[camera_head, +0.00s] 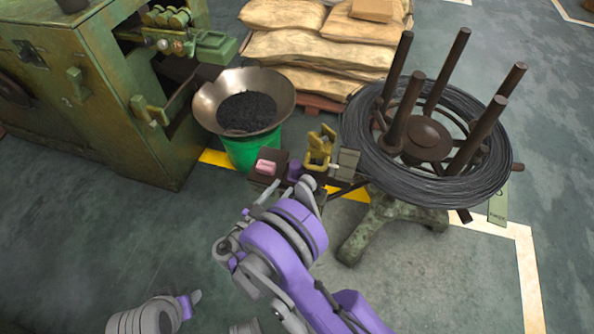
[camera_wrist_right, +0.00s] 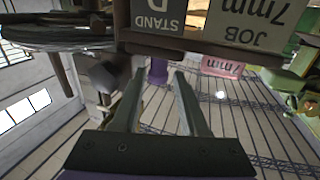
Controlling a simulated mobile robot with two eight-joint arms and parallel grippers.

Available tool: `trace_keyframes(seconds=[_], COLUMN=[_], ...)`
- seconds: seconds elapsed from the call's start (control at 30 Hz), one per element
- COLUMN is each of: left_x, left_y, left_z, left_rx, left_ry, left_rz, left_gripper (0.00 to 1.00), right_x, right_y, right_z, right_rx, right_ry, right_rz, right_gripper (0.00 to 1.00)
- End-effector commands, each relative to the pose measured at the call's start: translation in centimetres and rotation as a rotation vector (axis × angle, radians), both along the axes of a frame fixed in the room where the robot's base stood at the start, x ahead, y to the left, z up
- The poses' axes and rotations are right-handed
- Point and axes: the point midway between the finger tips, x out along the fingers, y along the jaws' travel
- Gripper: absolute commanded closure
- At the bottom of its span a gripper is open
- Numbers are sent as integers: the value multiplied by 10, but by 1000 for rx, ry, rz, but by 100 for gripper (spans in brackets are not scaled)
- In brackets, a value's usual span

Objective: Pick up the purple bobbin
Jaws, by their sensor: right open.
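The purple bobbin (camera_head: 294,171) is a small upright piece on a small stand by the wire reel, between a pink block (camera_head: 265,167) and a yellow clamp-like piece (camera_head: 319,148). My right gripper (camera_head: 306,187) is just in front of the stand, partly hidden by its own wrist. In the right wrist view, which looks upside down, the right gripper (camera_wrist_right: 160,82) has two fingers apart with nothing held. The purple bobbin (camera_wrist_right: 158,70) shows between and beyond the fingertips; contact cannot be told.
A metal bowl (camera_head: 210,101) of dark pieces on a green base stands behind the stand. A large wire reel (camera_head: 360,140) with upright posts is close on the right. A green machine (camera_head: 110,95) is at left. Sacks (camera_head: 300,48) lie behind. Floor in front is mostly clear.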

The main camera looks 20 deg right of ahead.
Motion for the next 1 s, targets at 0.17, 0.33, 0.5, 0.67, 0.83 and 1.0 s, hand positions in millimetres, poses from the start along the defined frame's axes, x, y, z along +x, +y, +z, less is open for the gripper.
trace_keyframes(seconds=[0.17,0.33,0.5,0.67,0.83,1.0], left_x=[0,0,1,1,1,1], left_y=[0,0,0,0,0,0], left_z=[-2,-3,-6,-10,-10,-10], left_rx=[0,0,0,0,0,0], left_ry=[1,1,2,3,3,3], left_rz=[0,0,0,0,0,0], left_gripper=[50,50,50,50,50,50], right_x=[16,21,33,47,51,51], right_y=[-20,-27,-43,-62,-66,-65], right_z=[1,2,7,10,10,10], right_rx=[0,0,0,0,1,1], right_ry=[2,3,4,3,3,3], right_rz=[-2,-1,-3,-2,0,0], right_gripper=[57,57,57,57,57,69])
